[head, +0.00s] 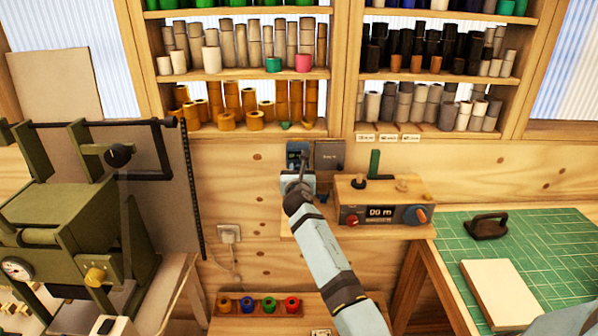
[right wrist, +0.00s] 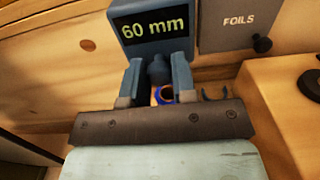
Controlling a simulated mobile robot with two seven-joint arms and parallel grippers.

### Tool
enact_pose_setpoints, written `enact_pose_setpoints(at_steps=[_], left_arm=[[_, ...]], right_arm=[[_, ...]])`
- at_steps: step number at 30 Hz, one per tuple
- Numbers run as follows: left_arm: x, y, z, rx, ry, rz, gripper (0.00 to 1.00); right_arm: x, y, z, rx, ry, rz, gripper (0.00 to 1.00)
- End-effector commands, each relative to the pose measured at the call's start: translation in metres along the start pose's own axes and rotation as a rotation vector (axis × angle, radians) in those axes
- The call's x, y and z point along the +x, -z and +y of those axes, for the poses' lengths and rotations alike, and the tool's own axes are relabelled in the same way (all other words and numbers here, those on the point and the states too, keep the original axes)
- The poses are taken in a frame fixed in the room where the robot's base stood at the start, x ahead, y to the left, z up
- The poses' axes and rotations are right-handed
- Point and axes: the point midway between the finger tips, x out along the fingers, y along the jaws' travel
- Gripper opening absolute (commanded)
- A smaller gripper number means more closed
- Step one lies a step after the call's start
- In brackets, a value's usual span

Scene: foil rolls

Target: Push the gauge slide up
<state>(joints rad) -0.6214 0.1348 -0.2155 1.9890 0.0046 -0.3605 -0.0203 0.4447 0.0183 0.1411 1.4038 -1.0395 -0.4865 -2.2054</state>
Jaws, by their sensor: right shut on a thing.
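The gauge, a blue-grey box on the wooden wall, shows in the head view (head: 296,151) and, reading "60 mm", in the right wrist view (right wrist: 155,28). Below its display a dark rounded knob (right wrist: 158,70), seemingly the slide's grip, sits between my fingers. My right gripper (right wrist: 156,78) is shut on this knob from the front. It also shows in the head view (head: 301,176), just below the gauge, covering the slide. A blue ring (right wrist: 166,94) shows low between the fingers; what it belongs to is hidden. My left gripper is out of view.
A grey "FOILS" box (right wrist: 238,22) with a black knob is right of the gauge. A wooden device with a display (head: 380,214) stands on a shelf to the right. Shelves of rolls (head: 240,75) are above. A green machine (head: 60,215) is at left.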

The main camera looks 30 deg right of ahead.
Motion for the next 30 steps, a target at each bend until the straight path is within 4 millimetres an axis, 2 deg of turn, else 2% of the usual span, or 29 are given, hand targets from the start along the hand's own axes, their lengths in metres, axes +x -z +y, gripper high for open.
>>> enact_pose_setpoints(at_steps=[7, 8, 10, 11, 19, 22, 26, 30], left_arm=[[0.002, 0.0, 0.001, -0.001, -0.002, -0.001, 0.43], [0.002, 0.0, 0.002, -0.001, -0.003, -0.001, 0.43], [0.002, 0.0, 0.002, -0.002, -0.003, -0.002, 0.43], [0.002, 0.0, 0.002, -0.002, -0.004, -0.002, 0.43], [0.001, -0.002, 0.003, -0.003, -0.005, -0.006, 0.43], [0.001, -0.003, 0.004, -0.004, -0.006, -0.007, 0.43], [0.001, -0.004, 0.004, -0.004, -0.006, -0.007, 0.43], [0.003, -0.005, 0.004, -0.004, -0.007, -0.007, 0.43]], right_arm=[[0.001, -0.006, 0.0, 0.003, -0.001, -0.01, 0.0], [0.001, -0.006, 0.0, 0.003, -0.001, -0.01, 0.32], [0.001, -0.006, 0.0, 0.003, 0.0, -0.01, 0.48], [0.001, -0.005, 0.0, 0.002, 0.0, -0.009, 0.51], [0.0, -0.003, 0.0, 0.002, 0.0, -0.006, 0.51], [-0.006, -0.002, 0.0, 0.001, -0.001, -0.006, 0.51], [-0.026, -0.001, 0.0, 0.001, -0.002, -0.006, 0.51], [-0.059, -0.001, 0.0, 0.001, -0.002, -0.006, 0.51]])
